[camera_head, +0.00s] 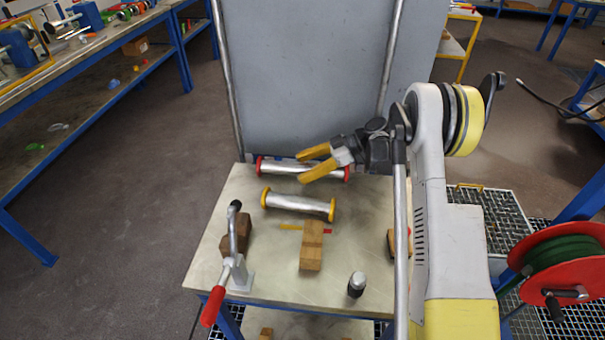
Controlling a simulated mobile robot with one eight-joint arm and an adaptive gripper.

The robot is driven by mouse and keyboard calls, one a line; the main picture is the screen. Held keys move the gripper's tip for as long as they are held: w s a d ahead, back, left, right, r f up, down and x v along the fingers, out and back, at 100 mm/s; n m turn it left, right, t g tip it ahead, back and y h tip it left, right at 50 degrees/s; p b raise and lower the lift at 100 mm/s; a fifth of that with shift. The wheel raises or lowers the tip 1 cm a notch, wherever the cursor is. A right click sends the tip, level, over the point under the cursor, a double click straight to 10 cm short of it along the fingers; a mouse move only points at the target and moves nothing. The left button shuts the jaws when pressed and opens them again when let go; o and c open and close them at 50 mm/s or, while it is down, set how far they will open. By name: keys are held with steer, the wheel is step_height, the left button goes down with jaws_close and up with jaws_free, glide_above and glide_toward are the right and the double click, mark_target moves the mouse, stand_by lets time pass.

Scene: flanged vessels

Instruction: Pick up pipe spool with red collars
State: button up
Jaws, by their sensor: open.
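The pipe spool with red collars (282,167) lies near the back edge of the small table (205,258). It is a silver tube with a red collar at each end. A second silver spool with yellow collars (297,203) lies just in front of it. My gripper (308,166) has yellow fingers, spread open and pointing left. In this view the fingers overlap the right half of the red-collared spool and hide part of it. I cannot tell how high above it they are.
Wooden blocks (311,247) stand in front of the spools. A toggle clamp with a red handle (214,305) is at the table's front left. A grey panel (305,75) rises behind the table. A red hose reel (570,265) is at right.

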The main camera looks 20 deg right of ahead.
jaws_close()
steer(key=shift+r, duration=0.15)
